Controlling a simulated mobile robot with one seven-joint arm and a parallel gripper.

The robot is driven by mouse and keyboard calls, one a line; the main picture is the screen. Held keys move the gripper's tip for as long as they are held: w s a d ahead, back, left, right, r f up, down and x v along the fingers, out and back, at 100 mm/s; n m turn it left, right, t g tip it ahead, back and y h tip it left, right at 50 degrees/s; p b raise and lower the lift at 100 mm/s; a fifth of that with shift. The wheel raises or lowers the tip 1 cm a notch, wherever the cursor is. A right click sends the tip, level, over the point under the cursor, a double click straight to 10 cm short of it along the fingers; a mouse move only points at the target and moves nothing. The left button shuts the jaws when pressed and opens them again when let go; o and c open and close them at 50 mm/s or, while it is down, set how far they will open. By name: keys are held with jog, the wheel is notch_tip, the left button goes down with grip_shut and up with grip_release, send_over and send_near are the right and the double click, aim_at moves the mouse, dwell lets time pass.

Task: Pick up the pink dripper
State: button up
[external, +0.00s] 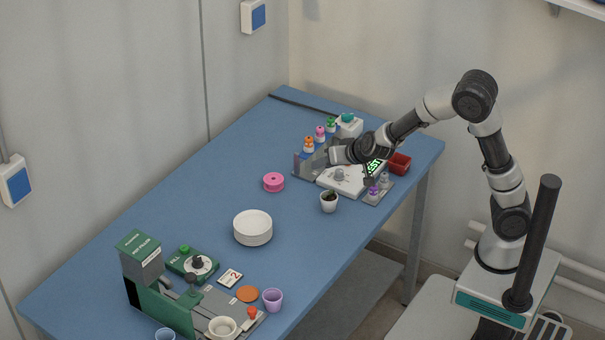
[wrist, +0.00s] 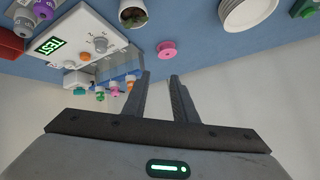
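The pink dripper (external: 319,133) stands upright in a row of small coloured-capped bottles on the far side of the white device, between an orange one and a green one. In the wrist view the same row shows small at lower left, with a pink-purple cap (wrist: 100,95) among them. My gripper (wrist: 160,76) is open, with its two fingers apart and nothing between them. In the external view my gripper (external: 330,157) is over the device's left end, close to the bottle row but apart from the pink dripper; its fingertips are hard to make out there.
The white device (external: 340,180) has a lit green display. A pink spool (external: 273,183), a potted plant (external: 329,202) and stacked white dishes (external: 253,228) stand left and in front. A red box (external: 399,163) is to the right. The blue table (external: 215,180) is clear at far left.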

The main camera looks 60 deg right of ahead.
jog(key=w+d+r+m+h+p, duration=0.1)
jog(key=w+d+m+h+p, duration=0.1)
jog(key=d+h+p, duration=0.45)
jog(key=b, duration=0.3)
send_near(323, 148)
notch_tip(323, 148, down, 2)
jog(key=w+d, duration=0.2)
jog(key=shift+h, duration=0.35)
jog(key=shift+x, duration=2.85)
jog(key=shift+w+a+r, duration=0.1)
jog(key=shift+w, duration=0.05)
grip_shut()
